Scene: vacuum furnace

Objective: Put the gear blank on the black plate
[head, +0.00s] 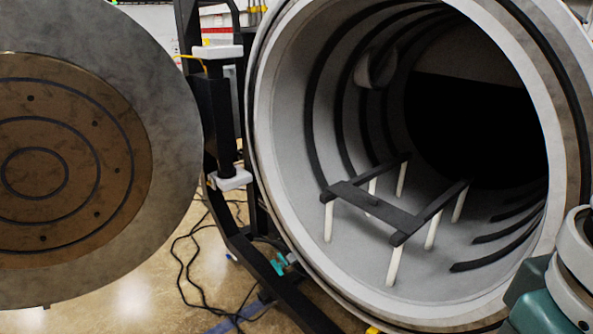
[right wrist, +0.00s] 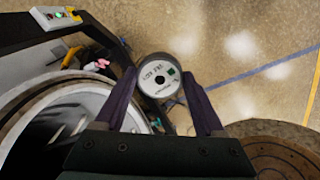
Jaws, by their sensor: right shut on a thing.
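The black plate (head: 350,193) lies across two dark rails on white posts inside the open furnace chamber in the head view. A small dark raised bit shows on it; no gear blank is on it. My left gripper is in neither view. In the head view only a part of my right arm shows, at the lower right.
The round furnace chamber (head: 277,170) is open, its rim surrounding the rails. Its door (head: 170,190) is swung to the left, with a brown ringed disc (head: 120,190) on its inner face. Black cables (head: 186,270) lie on the floor. Dark curved strips line the chamber wall.

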